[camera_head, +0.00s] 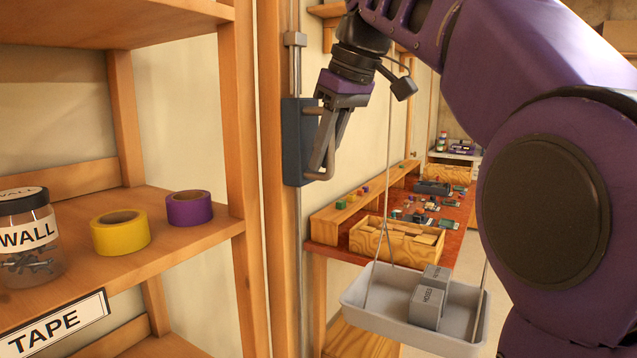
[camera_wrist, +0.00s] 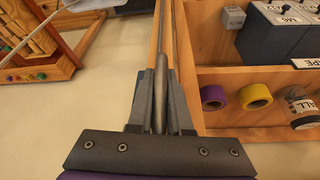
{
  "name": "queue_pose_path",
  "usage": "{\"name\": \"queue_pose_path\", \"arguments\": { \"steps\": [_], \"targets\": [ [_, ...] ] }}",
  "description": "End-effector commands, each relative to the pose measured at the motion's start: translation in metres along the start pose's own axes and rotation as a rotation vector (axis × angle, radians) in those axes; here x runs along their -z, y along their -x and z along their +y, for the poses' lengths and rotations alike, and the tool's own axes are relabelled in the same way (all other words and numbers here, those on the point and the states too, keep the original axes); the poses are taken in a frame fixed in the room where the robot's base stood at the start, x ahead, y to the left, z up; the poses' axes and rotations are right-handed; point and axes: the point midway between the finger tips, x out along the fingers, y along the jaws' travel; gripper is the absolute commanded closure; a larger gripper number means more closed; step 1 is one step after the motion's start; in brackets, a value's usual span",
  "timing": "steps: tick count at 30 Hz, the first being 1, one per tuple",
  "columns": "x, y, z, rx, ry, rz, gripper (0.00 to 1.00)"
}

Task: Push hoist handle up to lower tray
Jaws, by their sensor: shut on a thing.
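The hoist handle is a grey bar on a dark blue block (camera_head: 292,150), which sits on a vertical metal rod (camera_head: 295,75) fixed to a wooden post. My gripper (camera_head: 322,160) is shut on the hoist handle, whose grey bar (camera_wrist: 160,85) shows between the fingers in the wrist view. The fingers hide part of the bar in the head view. The grey tray (camera_head: 385,315) hangs level or nearly so from thin cords, to the right of and below my gripper. It holds grey blocks (camera_head: 427,305) with lettering.
A grey collar (camera_head: 295,39) is on the rod above the block. A wooden shelf (camera_head: 165,235) on the left bears a yellow tape roll (camera_head: 120,232), a purple roll (camera_head: 188,208) and a jar (camera_head: 28,238). A red-topped workbench (camera_head: 455,215) with small parts stands behind the tray.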

Motion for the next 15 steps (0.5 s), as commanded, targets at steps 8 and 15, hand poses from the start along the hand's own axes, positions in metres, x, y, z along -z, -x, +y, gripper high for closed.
{"name": "queue_pose_path", "arguments": {
  "steps": [8,15],
  "targets": [
    [0.009,0.018,0.000,-0.001,0.002,0.005,1.00],
    [0.010,0.022,-0.001,-0.002,0.002,0.008,1.00]
  ]
}}
